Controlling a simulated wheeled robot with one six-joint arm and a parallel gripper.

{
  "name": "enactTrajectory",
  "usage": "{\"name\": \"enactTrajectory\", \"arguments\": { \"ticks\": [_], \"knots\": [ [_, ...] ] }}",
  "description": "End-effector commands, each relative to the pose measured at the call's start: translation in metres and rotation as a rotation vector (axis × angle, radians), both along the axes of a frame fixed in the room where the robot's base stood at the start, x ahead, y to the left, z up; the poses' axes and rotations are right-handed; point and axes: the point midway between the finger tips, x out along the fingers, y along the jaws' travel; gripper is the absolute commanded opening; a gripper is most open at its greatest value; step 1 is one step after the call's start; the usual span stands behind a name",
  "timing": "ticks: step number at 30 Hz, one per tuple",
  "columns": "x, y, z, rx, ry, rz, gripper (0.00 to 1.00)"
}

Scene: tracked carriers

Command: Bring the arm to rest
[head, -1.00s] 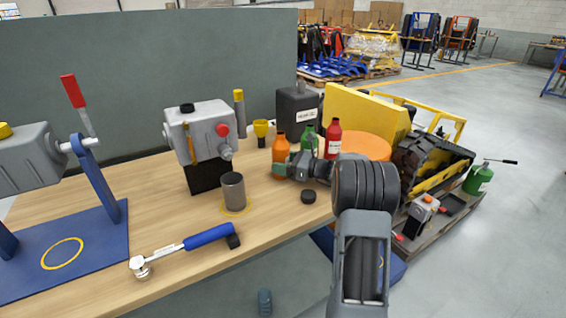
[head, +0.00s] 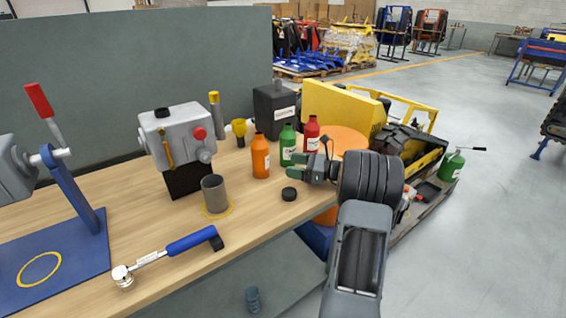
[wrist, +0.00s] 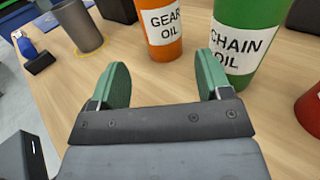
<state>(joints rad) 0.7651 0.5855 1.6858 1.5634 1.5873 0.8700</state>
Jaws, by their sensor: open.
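My gripper (head: 293,166) is open and empty over the right end of the wooden bench, in front of the bottles. In the wrist view its two green fingers (wrist: 162,66) stand apart with nothing held between them. The orange gear oil bottle (head: 260,158) stands upright beyond the fingers, and it also shows in the wrist view (wrist: 160,30). The green chain oil bottle (head: 287,143) stands close beyond the right finger in the wrist view (wrist: 245,45); whether they touch is unclear. My arm reaches in from the lower right.
A red bottle (head: 311,133) stands beside the green one. A black cap (head: 289,194) lies near the bench's front edge. A grey metal cup (head: 213,192), a grey machine (head: 180,140) and a blue-handled wrench (head: 170,252) are further left. Open floor (head: 490,220) lies right.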

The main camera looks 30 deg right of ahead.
Motion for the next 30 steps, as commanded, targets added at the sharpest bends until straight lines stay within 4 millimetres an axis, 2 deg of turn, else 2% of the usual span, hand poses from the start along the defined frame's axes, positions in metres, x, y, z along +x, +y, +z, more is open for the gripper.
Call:
{"name": "enactTrajectory", "arguments": {
  "ticks": [6,23,26,29,30],
  "knots": [
    [-0.007,-0.008,0.000,0.000,0.000,-0.001,0.71],
    [-0.007,-0.005,0.002,-0.008,0.000,0.005,0.71],
    [-0.009,0.012,0.013,-0.063,0.005,0.043,0.71],
    [-0.016,0.053,0.036,-0.210,0.009,0.139,0.71],
    [-0.024,0.076,0.048,-0.302,0.005,0.200,0.71]
  ]
}}
